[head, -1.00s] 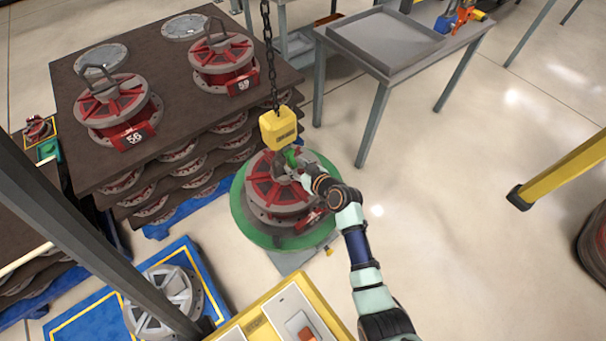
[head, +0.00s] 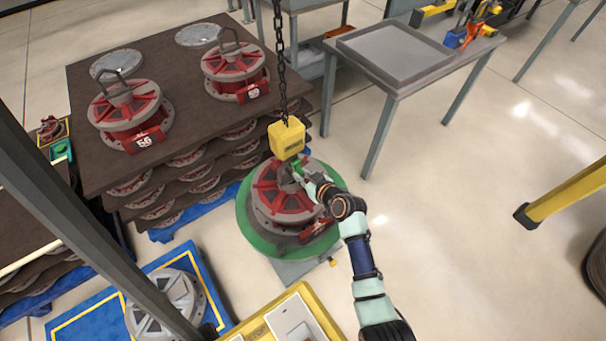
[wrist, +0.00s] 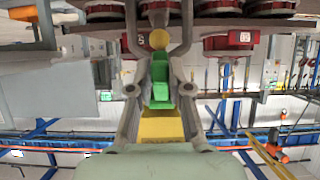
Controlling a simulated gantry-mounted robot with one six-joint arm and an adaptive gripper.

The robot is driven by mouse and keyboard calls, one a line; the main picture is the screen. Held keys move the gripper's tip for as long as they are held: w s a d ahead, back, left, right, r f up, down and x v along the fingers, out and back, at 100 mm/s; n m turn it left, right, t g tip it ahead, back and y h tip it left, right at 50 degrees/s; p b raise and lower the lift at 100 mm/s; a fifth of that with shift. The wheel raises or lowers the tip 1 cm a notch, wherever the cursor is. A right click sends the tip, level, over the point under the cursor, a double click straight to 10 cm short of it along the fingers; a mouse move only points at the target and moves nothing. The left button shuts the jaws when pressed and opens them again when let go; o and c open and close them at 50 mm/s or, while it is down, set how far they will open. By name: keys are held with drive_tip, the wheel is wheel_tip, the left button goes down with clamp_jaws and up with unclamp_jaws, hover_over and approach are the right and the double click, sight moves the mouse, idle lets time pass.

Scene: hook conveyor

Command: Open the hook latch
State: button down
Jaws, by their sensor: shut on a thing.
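A yellow hook block (head: 287,138) hangs on a chain above a red and grey round part (head: 284,205), which sits on a green round base (head: 250,222). The green hook latch (head: 298,170) is just below the block. My gripper (head: 306,177) reaches it from the right. In the wrist view, my gripper (wrist: 160,90) has a finger on each side of the green latch (wrist: 160,72) and is shut on it. The yellow block (wrist: 160,126) is behind the latch. The hook's seat on the part's handle is too small to make out in the head view.
A stacked pallet (head: 88,74) with red parts stands at the left. A grey table (head: 400,80) with a tray stands behind right. A yellow post (head: 570,192) is at the right. A yellow control box (head: 290,318) is in front.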

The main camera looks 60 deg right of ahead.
sight(301, 174)
drive_tip(key=shift+s+a+r+g+y+p, duration=0.15)
drive_tip(key=shift+r+g+p, duration=0.15)
drive_tip(key=shift+p, duration=0.7)
drive_tip(key=shift+s+r+g+y+p, duration=0.1)
drive_tip(key=shift+r+g+y+p, duration=0.2)
drive_tip(key=shift+p, duration=0.65)
drive_tip(key=shift+s+a+r+g+y+p, duration=0.1)
drive_tip(key=shift+r+g+p, duration=0.25)
drive_tip(key=shift+p, duration=0.65)
drive_tip(key=shift+s+f+p, duration=0.1)
drive_tip(key=shift+p, duration=0.2)
drive_tip(key=r+g+p, duration=0.1)
drive_tip(key=p, duration=0.1)
drive_tip(key=shift+y+p, duration=0.25)
drive_tip(key=shift+p, duration=0.05)
drive_tip(key=shift+s+r+p, duration=0.1)
drive_tip(key=shift+r+p, duration=0.1)
drive_tip(key=shift+p, duration=0.3)
drive_tip(key=shift+r+g, duration=0.15)
drive_tip(key=shift+g, duration=0.1)
drive_tip(key=shift+s+a+r+g+y+p, duration=0.15)
drive_tip(key=shift+r+g+y+p, duration=0.25)
drive_tip(key=shift+p, duration=0.8)
drive_tip(key=shift+f, duration=0.15)
